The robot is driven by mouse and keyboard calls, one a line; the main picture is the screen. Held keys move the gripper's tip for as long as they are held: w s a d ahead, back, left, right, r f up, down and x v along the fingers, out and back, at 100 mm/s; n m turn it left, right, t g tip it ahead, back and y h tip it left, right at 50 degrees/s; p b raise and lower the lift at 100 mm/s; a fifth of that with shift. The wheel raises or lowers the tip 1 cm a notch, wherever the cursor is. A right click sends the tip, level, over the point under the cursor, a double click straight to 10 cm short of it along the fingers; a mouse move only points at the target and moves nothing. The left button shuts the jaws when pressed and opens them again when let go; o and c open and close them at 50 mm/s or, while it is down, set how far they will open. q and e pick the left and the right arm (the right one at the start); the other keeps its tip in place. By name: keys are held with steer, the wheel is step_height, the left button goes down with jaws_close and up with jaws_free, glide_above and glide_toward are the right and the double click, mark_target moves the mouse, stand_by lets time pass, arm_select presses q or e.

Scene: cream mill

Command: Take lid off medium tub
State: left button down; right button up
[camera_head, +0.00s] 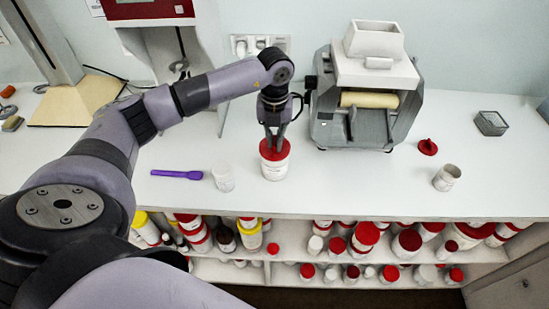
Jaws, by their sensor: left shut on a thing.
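A white tub (273,171) with a red lid (274,150) stands upright on the white counter, left of the mill. My left gripper (273,144) reaches down from above, shut on the red lid. The lid sits on top of the tub, and I cannot tell whether any gap shows between them. A small white open tub (223,177) stands just left of it. Another white open tub (447,177) stands at the right, with a loose red lid (428,147) lying near it. My right gripper is not in view.
A purple spatula (177,174) lies to the left. A small mesh tray (491,123) is at far right. Shelves below the counter hold many lidded tubs (366,235).

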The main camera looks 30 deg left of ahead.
mark_target(275, 141)
arm_select(q)
steer(key=shift+r, duration=0.3)
steer(key=shift+r+p, duration=0.95)
steer(key=shift+r, duration=0.5)
